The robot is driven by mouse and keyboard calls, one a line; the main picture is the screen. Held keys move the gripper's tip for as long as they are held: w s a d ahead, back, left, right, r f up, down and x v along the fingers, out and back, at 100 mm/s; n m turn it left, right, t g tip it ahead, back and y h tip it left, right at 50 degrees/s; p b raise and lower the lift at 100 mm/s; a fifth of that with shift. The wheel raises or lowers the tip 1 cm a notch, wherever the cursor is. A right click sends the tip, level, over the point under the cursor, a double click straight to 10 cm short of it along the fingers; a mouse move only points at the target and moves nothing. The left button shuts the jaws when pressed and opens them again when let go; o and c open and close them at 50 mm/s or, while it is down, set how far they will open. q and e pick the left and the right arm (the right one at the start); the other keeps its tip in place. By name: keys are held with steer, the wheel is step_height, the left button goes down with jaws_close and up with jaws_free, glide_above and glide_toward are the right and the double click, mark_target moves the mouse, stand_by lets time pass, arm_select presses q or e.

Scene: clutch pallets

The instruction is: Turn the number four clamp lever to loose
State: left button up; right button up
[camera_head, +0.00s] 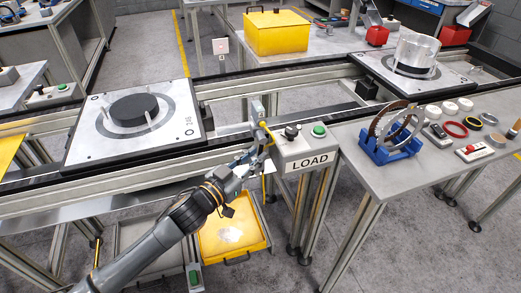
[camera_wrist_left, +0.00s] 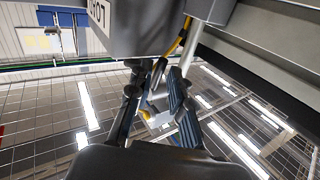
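My left gripper (camera_head: 262,156) is beside the left end of the grey LOAD box (camera_head: 308,152), in front of the conveyor rail. In the left wrist view its two fingers (camera_wrist_left: 158,98) stand apart. A small pale piece with a yellow end (camera_wrist_left: 150,113) shows between them, and I cannot tell whether it is touched. A grey upright bracket with a yellow strip (camera_head: 260,115) stands just above the gripper; the yellow strip also shows in the wrist view (camera_wrist_left: 180,38). I can make out no lever marked four. My right gripper is not in view.
The LOAD box carries a black knob (camera_head: 291,131) and a green button (camera_head: 319,129). A pallet with a black disc (camera_head: 170,150) lies left on the conveyor. A side table (camera_head: 400,178) holds a blue stand (camera_head: 385,151). A yellow drawer (camera_head: 262,247) is open below.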

mark_target(260, 151)
arm_select(q)
steer(key=shift+x, duration=1.55)
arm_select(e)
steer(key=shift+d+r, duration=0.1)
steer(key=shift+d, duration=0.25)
arm_select(q)
steer(key=shift+c, duration=0.2)
jaws_close()
steer(key=shift+r+p, duration=0.2)
steer(key=shift+p, duration=0.45)
steer(key=shift+s+a+r+m+g+y+p, duration=0.35)
steer(key=shift+m+g+y+p, duration=1)
steer(key=shift+p, duration=2.95)
steer(key=shift+s+a+r+m+g+y+p, duration=0.1)
steer(key=shift+a+r+m+g+y+p, duration=0.6)
steer(key=shift+y+p, duration=2.45)
steer(key=shift+s+a+r+m+g+y+p, duration=0.25)
steer(key=shift+a+m+g+y+p, duration=0.7)
steer(key=shift+p, duration=4.45)
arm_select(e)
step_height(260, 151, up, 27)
arm_select(q)
steer(key=shift+w+d+r+g+h, duration=0.1)
steer(key=shift+d+g+h, duration=0.25)
steer(key=shift+g, duration=0.05)
